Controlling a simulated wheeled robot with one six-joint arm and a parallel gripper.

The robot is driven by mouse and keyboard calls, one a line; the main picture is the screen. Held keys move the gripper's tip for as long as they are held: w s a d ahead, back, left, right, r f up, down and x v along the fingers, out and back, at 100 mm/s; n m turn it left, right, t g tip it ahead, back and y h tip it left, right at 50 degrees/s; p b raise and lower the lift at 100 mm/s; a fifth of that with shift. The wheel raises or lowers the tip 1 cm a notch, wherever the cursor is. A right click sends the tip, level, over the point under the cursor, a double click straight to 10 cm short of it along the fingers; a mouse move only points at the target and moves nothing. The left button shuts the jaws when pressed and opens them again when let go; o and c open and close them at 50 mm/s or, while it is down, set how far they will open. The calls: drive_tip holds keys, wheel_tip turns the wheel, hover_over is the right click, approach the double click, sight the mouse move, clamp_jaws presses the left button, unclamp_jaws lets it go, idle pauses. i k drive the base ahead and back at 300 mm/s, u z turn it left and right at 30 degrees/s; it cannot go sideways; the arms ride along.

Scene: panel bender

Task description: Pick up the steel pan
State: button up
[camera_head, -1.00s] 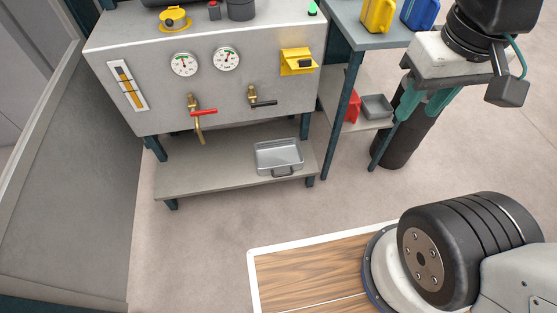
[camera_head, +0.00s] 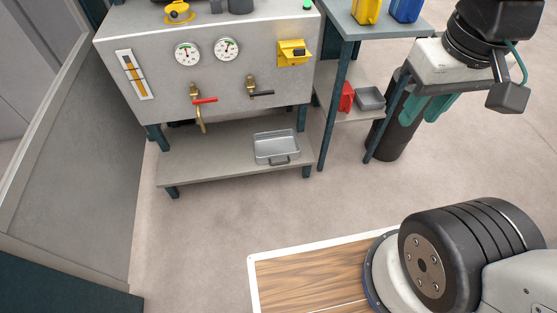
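A shallow grey steel pan (camera_head: 277,147) with a handle on its front side sits on the low shelf (camera_head: 215,163) under the gauge panel, toward the shelf's right end. My gripper (camera_head: 428,107), with two teal fingers, hangs at the upper right, in front of a dark cylinder. It is to the right of the pan and apart from it. The fingers are spread with a gap between them, and nothing shows between them.
The panel has a red-handled tap (camera_head: 203,101) above the shelf. A side table (camera_head: 375,30) stands to its right; its lower shelf holds a red object (camera_head: 346,97) and a small grey tray (camera_head: 370,98). Open floor (camera_head: 225,220) lies before the pan. A grey partition (camera_head: 85,170) is at left.

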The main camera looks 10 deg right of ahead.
sight(270, 147)
drive_tip(key=k, duration=0.95)
drive_tip(key=u, duration=0.7)
drive_tip(key=i, duration=0.8)
drive_tip(key=u, duration=0.5)
drive_tip(key=i, duration=0.85)
drive_tip(key=z, duration=0.55)
drive_tip(key=i, duration=0.7)
drive_tip(key=z, duration=1.1)
drive_tip(key=i, duration=0.25)
drive_tip(key=z, duration=0.15)
